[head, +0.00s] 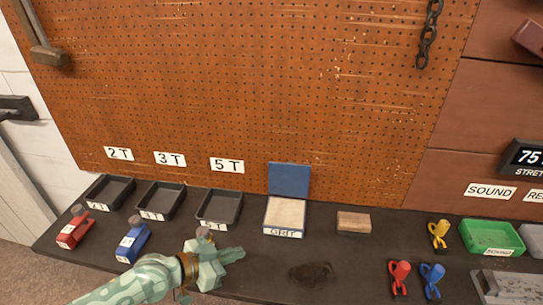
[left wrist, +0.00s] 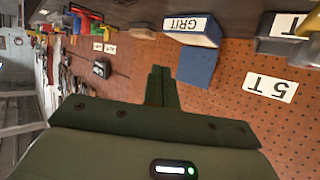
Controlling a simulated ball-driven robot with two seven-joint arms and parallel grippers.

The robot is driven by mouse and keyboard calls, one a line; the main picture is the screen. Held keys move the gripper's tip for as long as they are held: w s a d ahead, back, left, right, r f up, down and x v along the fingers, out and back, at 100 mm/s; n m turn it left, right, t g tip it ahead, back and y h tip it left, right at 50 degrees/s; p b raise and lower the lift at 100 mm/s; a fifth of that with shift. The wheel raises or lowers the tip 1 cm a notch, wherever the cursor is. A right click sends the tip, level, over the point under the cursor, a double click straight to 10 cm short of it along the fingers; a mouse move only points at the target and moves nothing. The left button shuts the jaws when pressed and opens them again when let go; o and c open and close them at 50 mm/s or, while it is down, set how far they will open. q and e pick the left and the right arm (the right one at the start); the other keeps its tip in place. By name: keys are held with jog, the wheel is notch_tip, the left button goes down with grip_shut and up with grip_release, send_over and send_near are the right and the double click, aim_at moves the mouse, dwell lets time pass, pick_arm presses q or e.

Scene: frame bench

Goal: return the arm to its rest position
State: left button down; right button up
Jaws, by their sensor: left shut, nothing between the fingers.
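My left gripper (head: 238,254) reaches in from the bottom left in the head view, over the dark bench (head: 265,255). It is shut and empty, with its fingers pointing right, in front of the 5T tray (head: 232,223). In the left wrist view the closed fingers (left wrist: 163,72) point toward the pegboard and the grit box (left wrist: 200,33), apart from both. My right gripper is not in view.
Dark trays 2T (head: 122,195) and 3T (head: 160,215), a red tool (head: 72,232) and a blue tool (head: 131,245) stand left. A wooden block (head: 353,222), dark clump (head: 312,273), red clamp (head: 400,274) and green bin (head: 490,233) are to the right.

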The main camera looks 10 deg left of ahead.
pick_arm(q)
jog(key=s+d+f+m+g+y, duration=0.1)
jog(key=s+d+m+y, duration=0.2)
jog(key=s, duration=0.5)
jog(key=s+a+n+g+y, duration=0.1)
jog(key=s+a+n+y, duration=0.1)
jog(key=s+a+y, duration=0.5)
jog(key=s+a+n+g+y, duration=0.1)
jog(key=s+a+n+y, duration=0.25)
jog(key=a, duration=0.65)
jog(key=s+d+f+g+h, duration=0.1)
jog(key=s+d+f, duration=0.15)
jog(key=f, duration=0.65)
jog(key=s+d+f+g+h, duration=0.1)
jog(key=s+f, duration=0.2)
jog(key=f, duration=0.6)
jog(key=s+d+f+g+h, duration=0.1)
jog(key=s+d+f, duration=0.1)
jog(key=f, duration=0.7)
jog(key=s+f+n+g, duration=0.1)
jog(key=s+f, duration=0.5)
jog(key=s, duration=0.3)
jog(key=s+f+n+g+h, duration=0.1)
jog(key=s+f, duration=0.5)
jog(key=s, duration=0.3)
jog(key=shift+a+f+n+g, duration=0.15)
jog(key=shift+a+n+g, duration=0.2)
jog(key=shift+g, duration=0.05)
